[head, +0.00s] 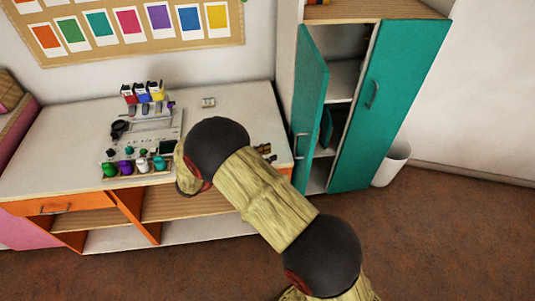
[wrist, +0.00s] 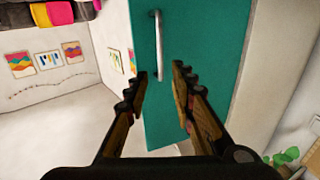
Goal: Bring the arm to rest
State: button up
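My arm (head: 265,200) reaches up and to the left across the head view, over the front of the white counter. Behind the gap stands a teal cabinet door (wrist: 200,50) with a metal handle (wrist: 159,42). I cannot tell how far the door is from the fingertips.
The white counter (head: 55,150) holds a tray of small coloured bottles (head: 138,167) and other small items left of my arm. Right of the arm, a teal cabinet has its left door (head: 310,110) open. A white bin (head: 391,163) stands beside it. The brown floor (head: 450,230) at right is clear.

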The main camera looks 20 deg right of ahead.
jog(key=w+a+r+n+t+y, duration=0.1)
jog(key=w+r+n+t+y, duration=0.3)
jog(key=w+r+t+y, duration=0.75)
jog(key=a+r+n+y, duration=0.5)
jog(key=a+r+n, duration=0.15)
jog(key=r, duration=0.65)
jog(key=s+a+n+g+y, duration=0.1)
jog(key=s+n+g+y, duration=0.35)
jog(key=s, duration=1.35)
jog(key=s+d+f+g+h, duration=0.1)
jog(key=s+d, duration=0.1)
jog(key=s, duration=0.5)
jog(key=s+d+f+n+g+h, duration=0.1)
jog(key=s+d+f, duration=0.1)
jog(key=s, duration=0.5)
jog(key=s+d+f+g+h, duration=0.1)
jog(key=s+d+f, duration=0.1)
jog(key=s, duration=0.4)
jog(key=shift+s+d+f+n+g, duration=0.3)
jog(key=shift+s+d, duration=0.1)
jog(key=shift+d, duration=0.5)
